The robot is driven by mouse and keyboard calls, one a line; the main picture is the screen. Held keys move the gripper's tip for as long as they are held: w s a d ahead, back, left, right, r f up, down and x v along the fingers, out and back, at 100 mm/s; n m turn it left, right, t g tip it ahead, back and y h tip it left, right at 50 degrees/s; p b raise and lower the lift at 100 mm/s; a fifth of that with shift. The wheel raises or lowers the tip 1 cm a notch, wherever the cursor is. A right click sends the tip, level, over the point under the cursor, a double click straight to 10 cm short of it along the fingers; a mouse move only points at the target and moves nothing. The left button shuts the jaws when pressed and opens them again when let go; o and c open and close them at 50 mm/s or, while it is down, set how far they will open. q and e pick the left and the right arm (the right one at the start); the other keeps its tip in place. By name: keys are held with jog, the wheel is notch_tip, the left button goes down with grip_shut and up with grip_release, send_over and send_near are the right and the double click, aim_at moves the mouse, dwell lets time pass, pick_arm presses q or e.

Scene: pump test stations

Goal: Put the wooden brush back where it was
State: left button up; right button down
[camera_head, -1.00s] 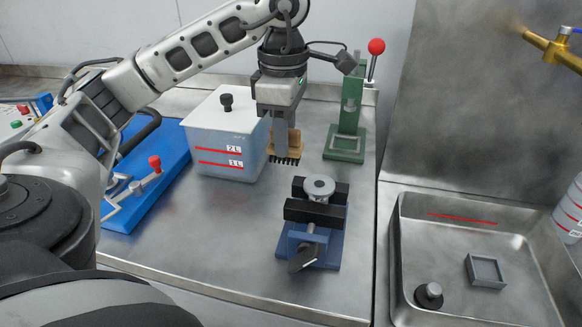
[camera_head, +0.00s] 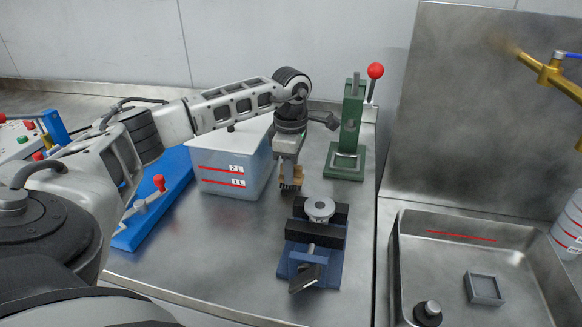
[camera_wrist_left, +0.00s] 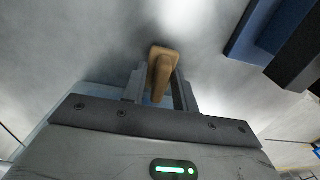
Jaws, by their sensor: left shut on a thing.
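The wooden brush (camera_head: 298,174) is tan with dark bristles pointing down. My left gripper (camera_head: 289,172) is shut on it, between the white tub and the blue vise in the head view. In the left wrist view the brush (camera_wrist_left: 161,72) sits between the two grey fingers of my left gripper (camera_wrist_left: 160,88). My fingers hide part of it in the head view. I cannot tell whether the bristles touch the steel bench. My right gripper is not in view.
The white tub (camera_head: 232,185) with red lines stands left of the brush. The blue vise (camera_head: 313,250) holds a round metal part in front. A green press (camera_head: 347,150) stands behind right. A steel sink (camera_head: 450,222) lies at the right. Bare bench (camera_head: 215,245) shows at front left.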

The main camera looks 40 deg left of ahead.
pick_arm(q)
jog(key=shift+f, duration=0.25)
jog(key=shift+f, duration=0.15)
jog(key=o, duration=0.9)
jog(key=shift+o, duration=0.2)
notch_tip(320, 180, up, 12)
jog(key=shift+r, duration=0.2)
